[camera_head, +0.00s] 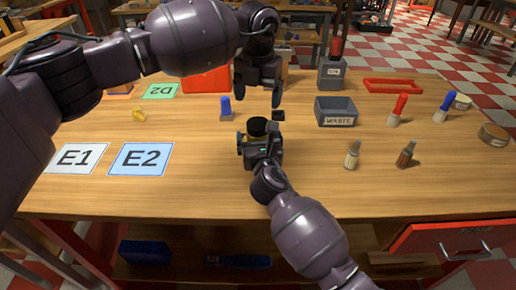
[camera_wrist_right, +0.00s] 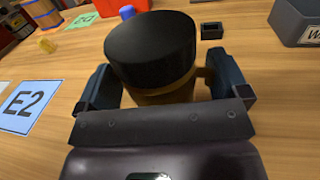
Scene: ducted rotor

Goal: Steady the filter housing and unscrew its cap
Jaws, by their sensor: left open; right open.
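The filter housing (camera_wrist_right: 165,94) is a brass-coloured body with a wide black cap (camera_wrist_right: 150,45), upright on the table. In the head view the black cap (camera_head: 257,126) shows near the table's middle, and the body is mostly hidden by my right gripper. My right gripper (camera_head: 259,140) is open, with one finger on each side of the housing's body below the cap. I cannot tell whether the fingers touch it. My left gripper (camera_head: 258,98) is open and empty, pointing down above and behind the cap, apart from it.
A small black square holder (camera_head: 278,115) sits close behind the housing. A blue-topped item (camera_head: 226,108) stands behind left, and the grey WASTE bin (camera_head: 336,111) to the right. Mats E1 (camera_head: 74,158) and E2 (camera_head: 141,158) lie left. Several bottles and brushes stand right. The table's front left is clear.

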